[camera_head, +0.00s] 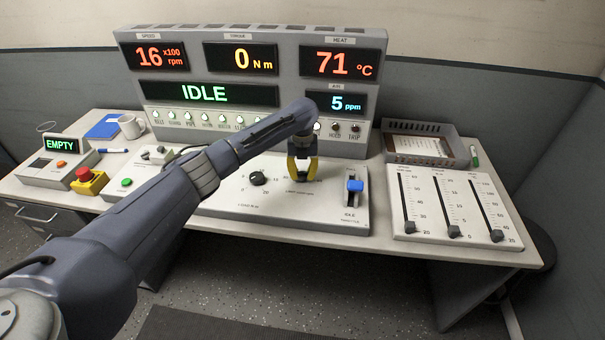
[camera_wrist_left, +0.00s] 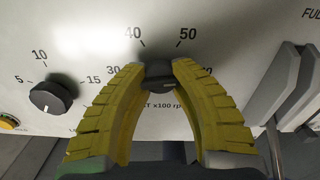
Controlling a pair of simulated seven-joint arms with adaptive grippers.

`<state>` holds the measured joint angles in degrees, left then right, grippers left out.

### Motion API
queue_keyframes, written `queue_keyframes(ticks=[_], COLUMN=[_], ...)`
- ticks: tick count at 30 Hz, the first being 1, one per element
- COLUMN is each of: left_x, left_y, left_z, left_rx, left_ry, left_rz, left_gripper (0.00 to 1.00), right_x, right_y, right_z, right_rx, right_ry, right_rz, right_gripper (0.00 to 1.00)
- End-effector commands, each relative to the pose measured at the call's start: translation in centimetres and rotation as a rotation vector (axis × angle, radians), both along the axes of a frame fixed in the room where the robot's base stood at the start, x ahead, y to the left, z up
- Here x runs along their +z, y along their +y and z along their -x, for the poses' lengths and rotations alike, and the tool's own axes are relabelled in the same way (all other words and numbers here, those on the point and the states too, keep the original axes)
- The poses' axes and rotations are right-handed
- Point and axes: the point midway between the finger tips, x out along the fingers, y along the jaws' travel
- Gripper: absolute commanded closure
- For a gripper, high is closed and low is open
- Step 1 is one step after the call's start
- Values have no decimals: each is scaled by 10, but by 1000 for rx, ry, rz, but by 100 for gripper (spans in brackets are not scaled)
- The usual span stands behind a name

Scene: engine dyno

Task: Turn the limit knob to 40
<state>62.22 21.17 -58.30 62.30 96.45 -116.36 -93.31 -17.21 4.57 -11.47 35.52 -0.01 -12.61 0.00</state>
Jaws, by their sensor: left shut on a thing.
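The limit knob (camera_wrist_left: 158,75) is a small dark knob on the pale panel (camera_head: 225,203). In the left wrist view, 40 and 50 are printed beyond it, 30 to its left and a partly covered number to its right. My left gripper (camera_head: 302,176) has yellow fingers and points down at the panel. In the left wrist view its fingertips (camera_wrist_left: 158,72) are closed on the knob from both sides. I cannot make out the knob's pointer mark. In the head view the fingers hide the knob. My right gripper is in neither view.
A second black knob (camera_head: 258,178) with its own dial sits left of the gripper. A blue-capped lever (camera_head: 355,187) stands to the right, near the gripper. A slider panel (camera_head: 455,205) is farther right. The display console (camera_head: 250,75) rises behind and reads IDLE.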

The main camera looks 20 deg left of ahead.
Motion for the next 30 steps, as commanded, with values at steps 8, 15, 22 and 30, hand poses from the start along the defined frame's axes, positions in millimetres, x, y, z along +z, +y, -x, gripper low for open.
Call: queue_keyframes(ticks=[8,15,22,30], left_x=[0,0,0,0], left_y=[1,1,1,1], left_z=[0,0,0,0], left_rx=[247,475,694,950], left_ry=[0,-1,-1,-1], left_rz=[-1,-1,0,-1], left_gripper=[100,100,100,100], right_x=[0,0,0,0], right_y=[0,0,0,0], right_z=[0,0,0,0], right_rx=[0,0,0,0], right_ry=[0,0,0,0], right_rz=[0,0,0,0], right_gripper=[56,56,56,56])
